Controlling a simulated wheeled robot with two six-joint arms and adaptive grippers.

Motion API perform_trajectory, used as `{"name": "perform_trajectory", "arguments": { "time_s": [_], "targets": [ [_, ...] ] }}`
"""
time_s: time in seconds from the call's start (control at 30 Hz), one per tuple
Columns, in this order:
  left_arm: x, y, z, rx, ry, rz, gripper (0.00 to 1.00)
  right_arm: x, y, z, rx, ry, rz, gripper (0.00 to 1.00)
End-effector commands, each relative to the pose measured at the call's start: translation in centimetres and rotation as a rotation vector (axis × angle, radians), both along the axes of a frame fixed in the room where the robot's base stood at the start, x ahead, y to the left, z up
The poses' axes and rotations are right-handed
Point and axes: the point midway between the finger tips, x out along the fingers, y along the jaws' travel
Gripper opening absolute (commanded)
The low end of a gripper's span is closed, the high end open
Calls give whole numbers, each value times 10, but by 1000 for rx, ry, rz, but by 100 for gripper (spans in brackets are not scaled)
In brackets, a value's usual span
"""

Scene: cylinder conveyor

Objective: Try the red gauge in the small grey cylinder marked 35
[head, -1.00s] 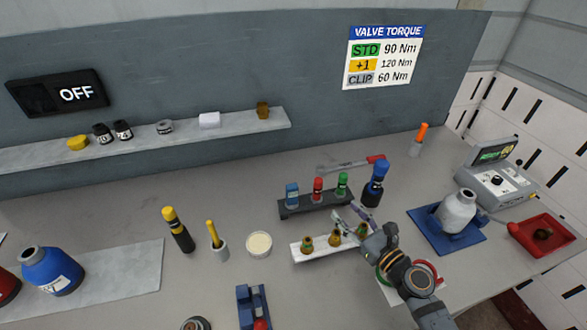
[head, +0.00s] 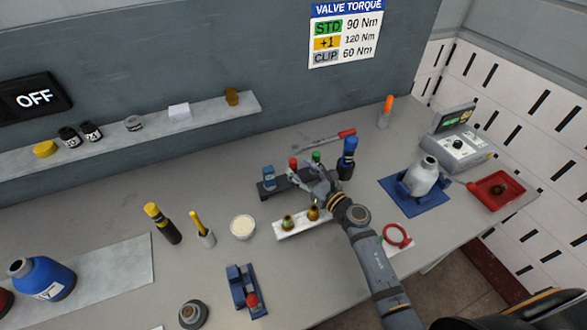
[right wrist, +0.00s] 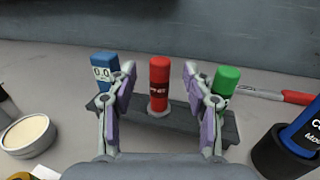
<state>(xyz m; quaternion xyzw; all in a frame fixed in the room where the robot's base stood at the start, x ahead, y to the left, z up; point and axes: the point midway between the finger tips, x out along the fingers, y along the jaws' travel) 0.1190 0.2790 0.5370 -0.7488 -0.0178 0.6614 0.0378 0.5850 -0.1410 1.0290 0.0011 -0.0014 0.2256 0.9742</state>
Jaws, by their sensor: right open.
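The red gauge (head: 293,163) stands upright in a dark rack (head: 267,193), between a blue gauge (head: 269,173) and a green gauge (head: 316,157). My right gripper (head: 303,172) is open at the rack. In the right wrist view its fingers (right wrist: 157,85) stand on either side of the red gauge (right wrist: 159,78), with gaps showing on both sides. My left gripper is not in view.
A white block (head: 283,234) with brass fittings lies in front of the rack. A red tray (head: 497,193) and a grey meter (head: 457,140) stand at the right.

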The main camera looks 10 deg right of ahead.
Motion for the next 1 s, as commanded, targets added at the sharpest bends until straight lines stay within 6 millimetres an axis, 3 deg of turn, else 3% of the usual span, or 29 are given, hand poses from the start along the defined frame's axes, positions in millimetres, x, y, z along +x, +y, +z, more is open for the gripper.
{"name": "perform_trajectory", "arguments": {
  "time_s": [0.1,0.37,0.73,1.0],
  "targets": [
    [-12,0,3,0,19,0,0,13,6,1,1,0,-1,51],
    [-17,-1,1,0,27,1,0,15,7,-1,-1,0,-1,50],
    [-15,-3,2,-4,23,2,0,14,6,-1,-1,0,-1,0],
    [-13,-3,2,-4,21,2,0,14,6,-1,-1,0,-1,0]
  ]
}}
